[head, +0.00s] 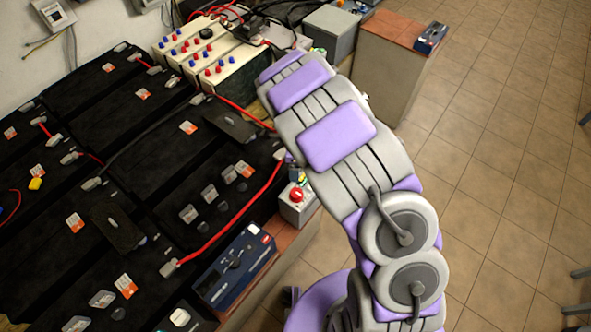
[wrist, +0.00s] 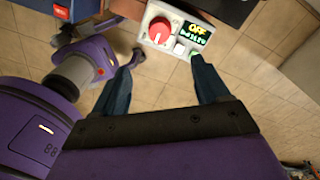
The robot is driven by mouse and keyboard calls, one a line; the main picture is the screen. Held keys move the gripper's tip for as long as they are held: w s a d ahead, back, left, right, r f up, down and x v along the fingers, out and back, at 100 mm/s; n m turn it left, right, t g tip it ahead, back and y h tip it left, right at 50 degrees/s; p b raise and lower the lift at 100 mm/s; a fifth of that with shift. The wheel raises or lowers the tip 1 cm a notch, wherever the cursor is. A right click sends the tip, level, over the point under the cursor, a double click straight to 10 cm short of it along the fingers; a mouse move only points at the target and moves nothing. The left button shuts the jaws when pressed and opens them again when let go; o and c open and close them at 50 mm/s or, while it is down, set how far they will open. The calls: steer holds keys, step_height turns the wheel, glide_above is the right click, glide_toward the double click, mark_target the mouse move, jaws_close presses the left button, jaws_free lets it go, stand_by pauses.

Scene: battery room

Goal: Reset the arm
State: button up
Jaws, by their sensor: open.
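My arm (head: 337,135) is white and purple. In the head view it rises from the bottom centre and bends up and left beside the batteries. My gripper (wrist: 161,68) shows in the wrist view with its two dark fingers spread apart and nothing between them. In the head view the arm hides most of it. A small grey box with a red knob (wrist: 159,29) is just beyond the fingertips in the wrist view, and its display reads OFF. I cannot tell whether a finger touches it. In the head view the red knob (head: 297,195) shows left of my arm.
Several black batteries (head: 187,130) with red and black cables fill the left. A blue box (head: 236,266) lies at the front edge. White units with red and blue terminals (head: 222,75) and a brown-topped cabinet (head: 395,60) stand behind. The tiled floor (head: 510,170) at right is mostly clear.

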steer(key=shift+r, duration=0.45)
steer(key=s+d+r+n, duration=0.4)
steer(key=s+d+r, duration=0.1)
steer(key=r, duration=0.4)
steer(key=s+d+r+n, duration=0.3)
steer(key=s+d+r, duration=0.2)
steer(key=r, duration=0.3)
steer(key=s+d+r+n, duration=0.1)
steer(key=s+r+n, duration=0.1)
steer(key=s+n, duration=0.2)
steer(key=s+d+r+n+g, duration=0.1)
steer(key=s+d+r+n, duration=0.1)
steer(key=s, duration=0.9)
steer(key=s+d+r+n, duration=0.1)
steer(key=s+r+n, duration=0.3)
steer(key=s+n, duration=0.2)
steer(key=shift+s+d+r, duration=0.15)
steer(key=shift+s+r, duration=0.05)
steer(key=shift+s, duration=0.8)
